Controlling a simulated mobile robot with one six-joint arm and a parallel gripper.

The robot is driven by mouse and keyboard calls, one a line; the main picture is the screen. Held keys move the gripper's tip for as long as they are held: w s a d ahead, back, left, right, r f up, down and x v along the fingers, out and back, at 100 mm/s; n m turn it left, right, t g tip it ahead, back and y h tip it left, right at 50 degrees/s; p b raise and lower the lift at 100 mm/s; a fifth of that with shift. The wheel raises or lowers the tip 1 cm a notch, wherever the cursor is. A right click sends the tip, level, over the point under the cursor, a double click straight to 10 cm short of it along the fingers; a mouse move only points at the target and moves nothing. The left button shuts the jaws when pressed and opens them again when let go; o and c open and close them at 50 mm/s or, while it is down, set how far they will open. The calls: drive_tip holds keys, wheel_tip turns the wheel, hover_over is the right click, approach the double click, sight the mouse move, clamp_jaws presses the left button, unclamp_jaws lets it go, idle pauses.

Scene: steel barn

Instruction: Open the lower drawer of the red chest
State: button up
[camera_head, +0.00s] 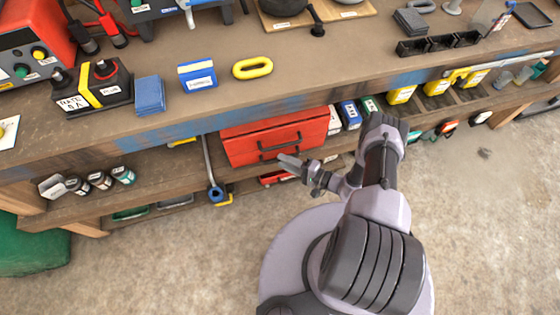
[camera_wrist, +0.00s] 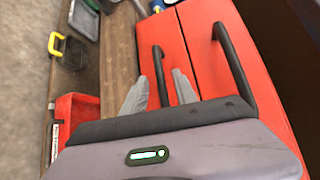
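The red chest (camera_head: 240,146) stands on the shelf under the workbench; its front also fills much of the wrist view (camera_wrist: 205,50). In the wrist view the chest lies sideways, with the upper drawer's dark handle (camera_wrist: 233,65) to the right and the lower drawer's dark handle (camera_wrist: 160,75) to the left, nearer the shelf. Both drawers look closed. My gripper (camera_wrist: 159,80) is open, and the lower handle appears between its two grey fingers in the picture. I cannot tell whether they touch it. In the head view my gripper (camera_head: 286,160) is at the chest's lower front.
The wooden shelf (camera_wrist: 121,50) runs along the chest's underside. A red tray (camera_wrist: 75,112) lies below it. A wrench-like tool (camera_head: 210,170) stands left of the chest. Small boxes (camera_head: 349,114) stand to its right. The workbench top (camera_head: 310,85) overhangs. Open floor (camera_head: 470,210) lies in front.

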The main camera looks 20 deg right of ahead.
drive_tip(key=shift+x, duration=1.2)
drive_tip(key=shift+c, duration=0.2)
clamp_jaws()
idle(0.4)
